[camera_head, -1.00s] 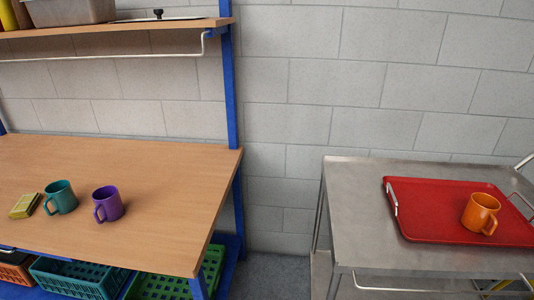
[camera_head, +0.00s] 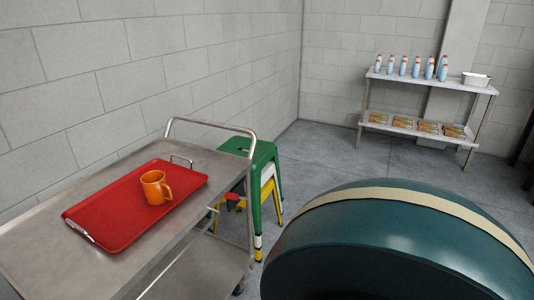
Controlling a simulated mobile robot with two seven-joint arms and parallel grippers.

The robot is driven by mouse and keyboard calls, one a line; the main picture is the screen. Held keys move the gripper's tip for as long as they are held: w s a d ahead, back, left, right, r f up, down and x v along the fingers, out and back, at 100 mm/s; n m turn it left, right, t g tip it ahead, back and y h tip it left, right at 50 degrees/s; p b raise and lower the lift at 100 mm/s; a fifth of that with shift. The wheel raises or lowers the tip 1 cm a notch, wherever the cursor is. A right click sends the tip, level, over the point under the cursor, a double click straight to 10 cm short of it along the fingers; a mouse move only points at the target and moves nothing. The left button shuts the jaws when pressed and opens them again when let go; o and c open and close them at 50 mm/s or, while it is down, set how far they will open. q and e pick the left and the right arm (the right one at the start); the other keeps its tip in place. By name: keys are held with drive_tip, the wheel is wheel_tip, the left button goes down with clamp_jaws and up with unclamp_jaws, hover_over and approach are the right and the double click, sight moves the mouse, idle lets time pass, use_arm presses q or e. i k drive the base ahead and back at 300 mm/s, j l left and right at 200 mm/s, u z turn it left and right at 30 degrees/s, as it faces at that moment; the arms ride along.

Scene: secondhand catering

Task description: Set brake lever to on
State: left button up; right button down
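No brake lever can be made out in this view. A steel trolley (camera_head: 62,262) stands at the left with a push handle (camera_head: 212,123) at its far end. A red tray (camera_head: 112,233) lies on its top, and an orange mug (camera_head: 156,187) stands upright on the tray. Neither of my grippers is in view.
A large dark green rounded object with a cream band (camera_head: 390,245) fills the lower right. Stacked stools (camera_head: 262,155), green on top, stand behind the trolley. A shelf (camera_head: 425,82) with several bottles and packs is at the back right. Grey floor (camera_head: 335,160) is clear between.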

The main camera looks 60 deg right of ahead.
sight(231, 196)
drive_tip(key=z, duration=1.75)
